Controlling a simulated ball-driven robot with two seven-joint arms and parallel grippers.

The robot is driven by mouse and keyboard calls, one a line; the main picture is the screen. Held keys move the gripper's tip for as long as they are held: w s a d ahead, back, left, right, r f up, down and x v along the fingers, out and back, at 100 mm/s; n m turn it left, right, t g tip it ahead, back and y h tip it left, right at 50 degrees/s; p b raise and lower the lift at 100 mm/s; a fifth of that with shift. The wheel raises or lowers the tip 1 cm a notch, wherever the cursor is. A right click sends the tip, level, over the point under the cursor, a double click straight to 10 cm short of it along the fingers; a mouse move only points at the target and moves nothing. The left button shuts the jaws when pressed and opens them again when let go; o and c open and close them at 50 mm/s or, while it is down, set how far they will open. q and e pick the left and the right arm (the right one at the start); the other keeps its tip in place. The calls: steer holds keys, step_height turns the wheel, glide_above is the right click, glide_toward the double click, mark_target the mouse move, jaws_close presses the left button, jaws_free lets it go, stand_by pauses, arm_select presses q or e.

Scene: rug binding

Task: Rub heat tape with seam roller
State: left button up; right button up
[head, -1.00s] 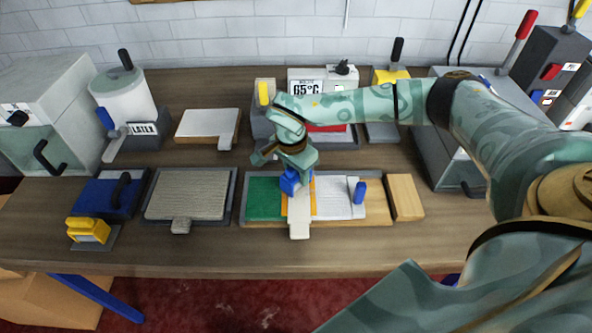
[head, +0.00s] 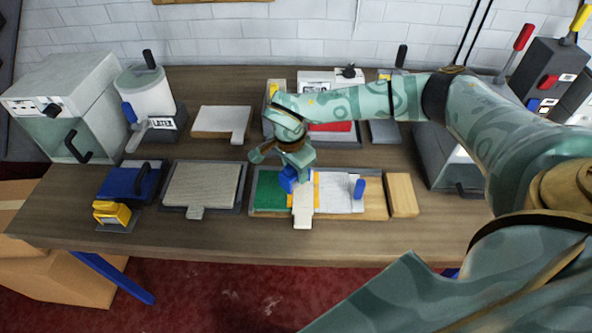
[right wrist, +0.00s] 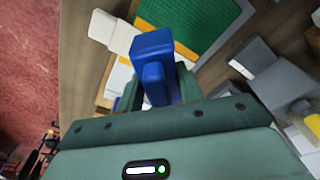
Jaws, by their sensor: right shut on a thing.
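My right gripper (head: 294,166) is shut on the blue tool, which I take to be the seam roller (head: 287,180); it also shows in the right wrist view (right wrist: 153,62). The gripper points down over a flat board with a green rug piece (head: 269,192) on the left and a white piece (head: 336,193) on the right. An orange strip (head: 317,188) runs between them, with a cream strip (head: 303,207) over it that sticks out at the front. I cannot tell which of these strips is the heat tape, or whether the roller touches it. My left gripper is out of view.
A blue knob (head: 359,188) stands at the white piece's right end, and a wooden block (head: 402,195) lies beyond it. A grey textured pad (head: 202,184) and a yellow device (head: 111,213) are to the left. Machines line the back. The table's front strip is clear.

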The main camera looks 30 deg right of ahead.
step_height(320, 180, up, 3)
steer(key=shift+a+r+p, duration=0.1)
steer(key=shift+a+p, duration=0.05)
steer(key=shift+p, duration=0.9)
steer(key=shift+r+p, duration=0.6)
